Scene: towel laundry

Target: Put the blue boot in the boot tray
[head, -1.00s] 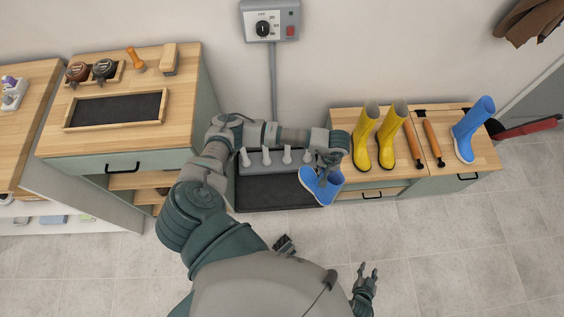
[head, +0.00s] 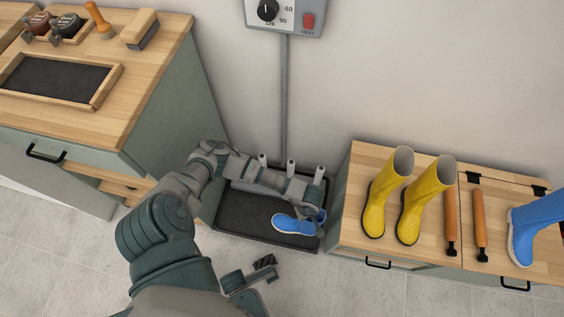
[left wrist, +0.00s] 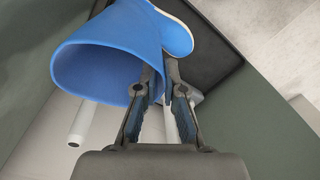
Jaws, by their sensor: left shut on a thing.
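A blue boot (head: 286,224) is in my left gripper (head: 311,211), over the right front part of the black boot tray (head: 242,214). Its toe points left in the head view; I cannot tell whether the sole touches the tray. In the left wrist view, the boot (left wrist: 108,48) has its wide opening toward the camera, and my left gripper (left wrist: 158,78) is shut on its rim. The tray also shows behind it (left wrist: 212,52). A second blue boot (head: 537,225) stands on the wooden bench at the far right.
Pale upright pegs (head: 291,168) stand along the tray's back. The bench (head: 353,212) close right of the tray holds yellow boots (head: 382,192) and orange-brown handles (head: 480,220). A wooden-topped cabinet (head: 150,75) stands left. A control box (head: 285,14) hangs above.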

